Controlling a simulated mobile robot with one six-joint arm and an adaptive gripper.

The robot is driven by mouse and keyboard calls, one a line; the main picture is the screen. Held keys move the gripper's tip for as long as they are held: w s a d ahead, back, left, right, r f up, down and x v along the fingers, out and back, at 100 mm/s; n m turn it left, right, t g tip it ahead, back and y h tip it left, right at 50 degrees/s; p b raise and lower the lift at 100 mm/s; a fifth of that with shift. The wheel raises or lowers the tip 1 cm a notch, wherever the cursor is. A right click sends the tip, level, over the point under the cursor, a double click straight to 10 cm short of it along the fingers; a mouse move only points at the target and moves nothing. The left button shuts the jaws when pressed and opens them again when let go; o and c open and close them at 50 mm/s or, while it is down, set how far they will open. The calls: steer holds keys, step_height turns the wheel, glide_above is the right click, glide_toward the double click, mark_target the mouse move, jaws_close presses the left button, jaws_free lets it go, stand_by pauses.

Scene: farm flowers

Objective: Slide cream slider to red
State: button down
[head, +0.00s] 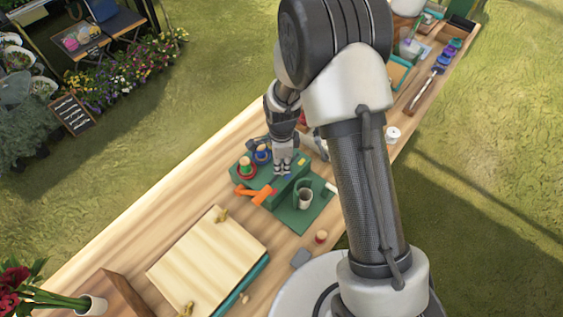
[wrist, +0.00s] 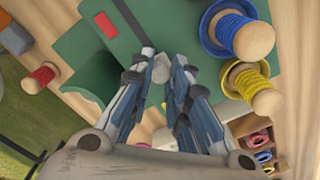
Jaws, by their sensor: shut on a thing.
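The green box (head: 262,182) lies on the wooden table, with my gripper (head: 283,168) at its top. In the wrist view, the two fingertips of my gripper (wrist: 162,78) are shut on the small cream slider (wrist: 160,69). The slider sits at the end of a dark slot (wrist: 133,20) in the green top (wrist: 165,25). A red mark (wrist: 105,25) lies beside the slot, apart from the slider, to its upper left. In the head view the fingers hide the slider.
An orange tool (head: 256,193) lies at the box's front edge. A wooden board (head: 208,262) lies nearer.

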steer(key=s+a, duration=0.5)
steer(key=shift+a, duration=0.1)
steer(key=c, duration=1.6)
jaws_free()
steer(key=shift+s+a, duration=0.1)
steer(key=shift+s, duration=0.05)
steer(key=shift+o, duration=0.7)
steer(key=shift+d, duration=0.2)
